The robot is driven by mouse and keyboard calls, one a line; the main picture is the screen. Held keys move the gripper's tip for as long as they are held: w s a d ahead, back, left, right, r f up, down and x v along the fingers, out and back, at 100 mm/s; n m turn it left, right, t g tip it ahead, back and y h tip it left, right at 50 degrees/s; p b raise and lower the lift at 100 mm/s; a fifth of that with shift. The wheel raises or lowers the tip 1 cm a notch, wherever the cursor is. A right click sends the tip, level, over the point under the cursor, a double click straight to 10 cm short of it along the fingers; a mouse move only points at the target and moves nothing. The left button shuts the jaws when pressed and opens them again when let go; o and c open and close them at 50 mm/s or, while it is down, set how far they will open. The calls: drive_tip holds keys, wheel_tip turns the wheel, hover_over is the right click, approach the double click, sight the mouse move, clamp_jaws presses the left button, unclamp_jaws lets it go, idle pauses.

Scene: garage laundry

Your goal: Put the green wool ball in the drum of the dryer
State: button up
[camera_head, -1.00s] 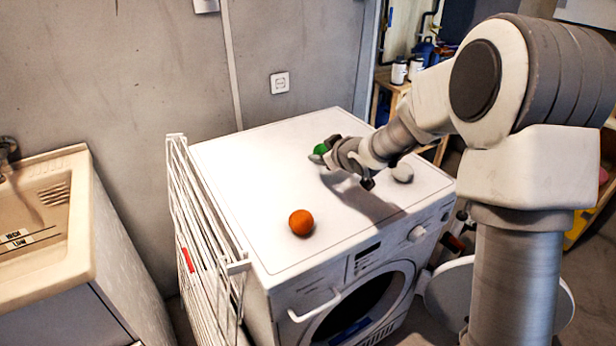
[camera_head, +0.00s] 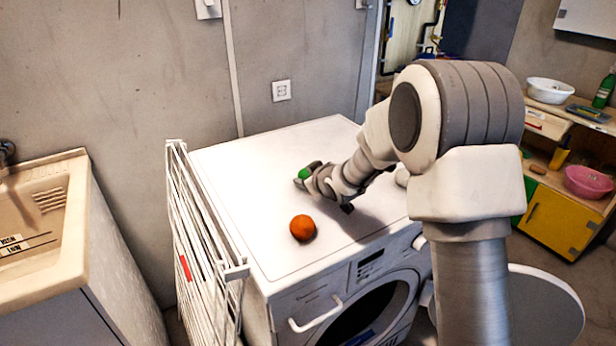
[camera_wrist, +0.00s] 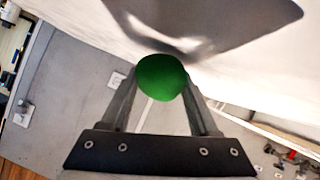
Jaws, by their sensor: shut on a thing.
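The green wool ball (camera_head: 305,173) is between the fingertips of my gripper (camera_head: 302,180), over the white top of the dryer (camera_head: 250,160). In the wrist view the green ball (camera_wrist: 161,78) sits between both fingers, and my gripper (camera_wrist: 162,90) is shut on it. The dryer's round front door opening (camera_head: 365,312) is below the top, at the lower middle. It looks dark inside, and a blue thing lies in it. The drum's inside is mostly hidden.
An orange ball (camera_head: 303,228) lies on the dryer top near its front. A white folded drying rack (camera_head: 205,250) stands against the dryer's left side. A sink (camera_head: 45,230) is further left. At the right, shelves hold a pink basin (camera_head: 588,182) and a white bowl (camera_head: 550,90).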

drive_tip(key=shift+f, duration=0.2)
drive_tip(key=o, duration=1.1)
drive_tip(key=shift+c, duration=0.2)
drive_tip(key=shift+r, duration=0.1)
